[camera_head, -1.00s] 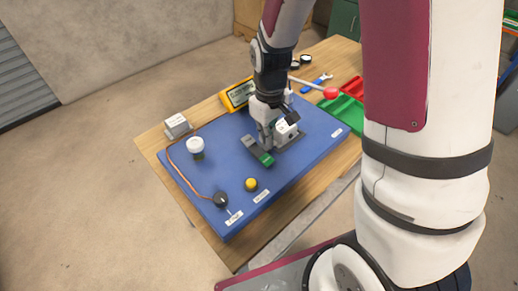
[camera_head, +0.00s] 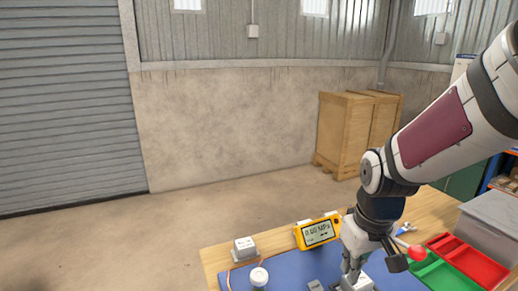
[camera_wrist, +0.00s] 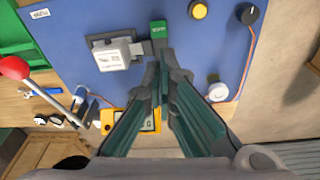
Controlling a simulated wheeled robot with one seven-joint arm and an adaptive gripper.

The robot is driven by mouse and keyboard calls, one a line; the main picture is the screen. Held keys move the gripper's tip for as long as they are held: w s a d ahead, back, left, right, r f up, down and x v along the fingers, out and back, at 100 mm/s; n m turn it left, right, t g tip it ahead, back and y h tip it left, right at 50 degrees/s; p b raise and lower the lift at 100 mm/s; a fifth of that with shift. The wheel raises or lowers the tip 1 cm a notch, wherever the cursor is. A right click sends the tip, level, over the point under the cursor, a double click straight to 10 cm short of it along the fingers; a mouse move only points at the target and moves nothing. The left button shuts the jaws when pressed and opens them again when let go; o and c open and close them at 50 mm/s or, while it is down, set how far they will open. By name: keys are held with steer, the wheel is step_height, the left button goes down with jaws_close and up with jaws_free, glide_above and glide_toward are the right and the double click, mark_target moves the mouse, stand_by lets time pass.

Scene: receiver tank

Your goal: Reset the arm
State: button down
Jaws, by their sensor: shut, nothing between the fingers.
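My gripper (camera_wrist: 164,78) is shut and empty in the wrist view, its two dark fingers meeting over the blue board (camera_wrist: 185,60). In the head view my gripper (camera_head: 352,276) is at the bottom edge, partly cut off, with the arm reaching down from the upper right. I cannot tell whether the fingers touch the mount.
A yellow meter (camera_head: 318,232) stands behind the board. A red-knobbed lever (camera_wrist: 15,69), white-capped part (camera_wrist: 218,91), yellow button (camera_wrist: 198,10) and black knob (camera_wrist: 249,14) surround the gripper. Red (camera_head: 470,258) and green trays and a grey bin (camera_head: 490,222) are at right.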

steer(key=s+r+m+t, duration=0.3)
steer(key=s+r, duration=1)
steer(key=s, duration=0.1)
steer(key=shift+d, duration=0.15)
